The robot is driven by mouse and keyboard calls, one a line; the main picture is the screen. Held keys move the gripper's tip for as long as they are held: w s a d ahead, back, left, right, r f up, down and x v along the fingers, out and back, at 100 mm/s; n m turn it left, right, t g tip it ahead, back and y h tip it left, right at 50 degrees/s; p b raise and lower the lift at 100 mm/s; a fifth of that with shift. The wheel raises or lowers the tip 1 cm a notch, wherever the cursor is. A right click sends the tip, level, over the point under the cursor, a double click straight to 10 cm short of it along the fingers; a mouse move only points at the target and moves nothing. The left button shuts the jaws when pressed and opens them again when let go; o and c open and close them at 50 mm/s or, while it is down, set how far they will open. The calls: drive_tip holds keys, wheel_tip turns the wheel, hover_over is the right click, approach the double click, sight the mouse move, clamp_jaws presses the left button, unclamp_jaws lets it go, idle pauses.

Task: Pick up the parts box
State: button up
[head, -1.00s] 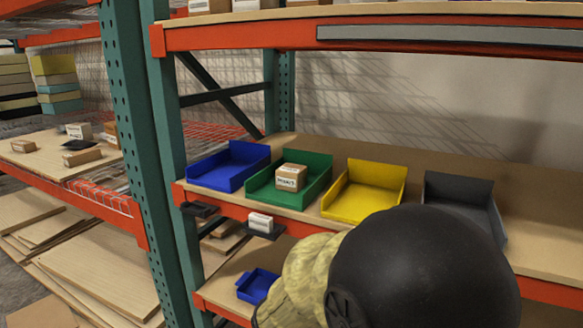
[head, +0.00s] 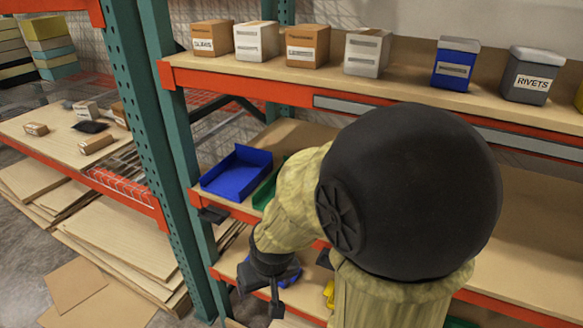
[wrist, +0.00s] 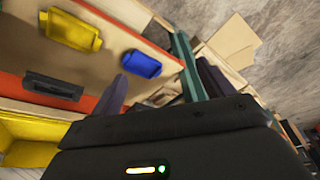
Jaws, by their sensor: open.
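No box in view can be surely read as the parts box. Several labelled boxes stand on the upper shelf: brown cartons (head: 307,46), white cartons (head: 367,52), a blue-and-white box (head: 455,63) and a grey box marked RIVETS (head: 533,75). The small brown box seen earlier in the green tray (head: 266,188) is hidden behind my arm. My gripper (head: 260,292) points down in front of the lower shelf, by a small blue tray (head: 291,270). In the wrist view, my gripper's fingers (wrist: 163,87) are apart with nothing between them; the small blue tray (wrist: 142,65) lies beyond.
A blue tray (head: 237,172) sits on the middle shelf. A green post (head: 152,130) separates this rack from the left shelf (head: 55,145), which holds small boxes. Flat boards (head: 125,240) lie below. The wrist view shows a small yellow tray (wrist: 72,30) and a larger yellow tray (wrist: 25,128).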

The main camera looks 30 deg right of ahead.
drive_tip(key=w+a+r+m+t+h+p, duration=0.15)
drive_tip(key=w+r+m+t+p, duration=0.35)
drive_tip(key=w+r, duration=0.65)
drive_tip(key=w+d+f+m+h+p, duration=0.1)
drive_tip(key=w+d+m+h, duration=0.2)
drive_tip(key=d+m+h, duration=0.2)
drive_tip(key=d+h, duration=0.2)
drive_tip(key=h, duration=0.2)
drive_tip(key=shift+w+d+f, duration=0.2)
drive_tip(key=shift+w+d, duration=0.05)
drive_tip(key=shift+w+h, duration=0.1)
drive_tip(key=shift+h, duration=0.15)
drive_tip(key=p+x, duration=0.3)
drive_tip(key=x, duration=0.9)
drive_tip(key=shift+f, duration=0.15)
